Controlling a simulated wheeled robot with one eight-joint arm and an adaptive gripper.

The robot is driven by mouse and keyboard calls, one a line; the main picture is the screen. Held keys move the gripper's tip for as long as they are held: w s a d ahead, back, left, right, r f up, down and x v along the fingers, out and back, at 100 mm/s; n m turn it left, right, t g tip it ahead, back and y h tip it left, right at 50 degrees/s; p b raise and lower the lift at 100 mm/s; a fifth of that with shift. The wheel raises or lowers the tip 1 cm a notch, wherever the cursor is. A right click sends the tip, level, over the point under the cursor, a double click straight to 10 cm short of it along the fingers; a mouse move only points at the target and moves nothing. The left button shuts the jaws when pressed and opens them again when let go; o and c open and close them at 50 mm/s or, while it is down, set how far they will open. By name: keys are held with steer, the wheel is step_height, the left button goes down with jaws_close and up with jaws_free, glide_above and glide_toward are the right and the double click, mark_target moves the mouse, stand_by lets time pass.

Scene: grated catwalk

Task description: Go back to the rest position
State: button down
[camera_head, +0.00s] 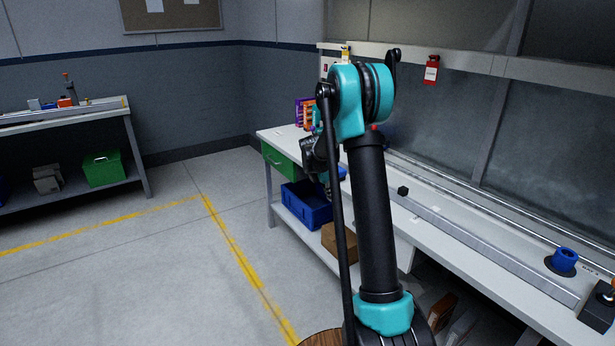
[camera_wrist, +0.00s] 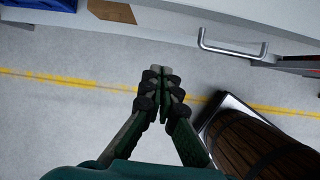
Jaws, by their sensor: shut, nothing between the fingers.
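My gripper (camera_wrist: 160,72) is shut and empty in the wrist view, its fingertips together above the grey floor. In the head view my black and teal arm stands upright at the centre, bent at the top. The arm hides part of the white workbench (camera_head: 460,232) behind it. My gripper's fingertips cannot be made out clearly in the head view.
The workbench runs along the right wall, with a blue bin (camera_head: 306,205) and a cardboard box (camera_head: 339,242) on its lower shelf. A blue round part (camera_head: 564,260) sits on top. A second bench (camera_head: 60,118) stands at left. The floor (camera_head: 150,262) between is clear.

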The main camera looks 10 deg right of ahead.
steer(key=s+a+m+t+y, duration=0.1)
steer(key=s+a+m+y, duration=0.1)
steer(key=s+m, duration=0.9)
steer(key=s+a+m+t+y, duration=0.1)
steer(key=s+a+m, duration=0.3)
steer(key=s+m, duration=0.7)
steer(key=s, duration=1.8)
steer(key=shift+s+r+y, duration=0.2)
steer(key=shift+r+y, duration=0.1)
steer(key=shift+y, duration=0.1)
steer(key=shift+d, duration=0.1)
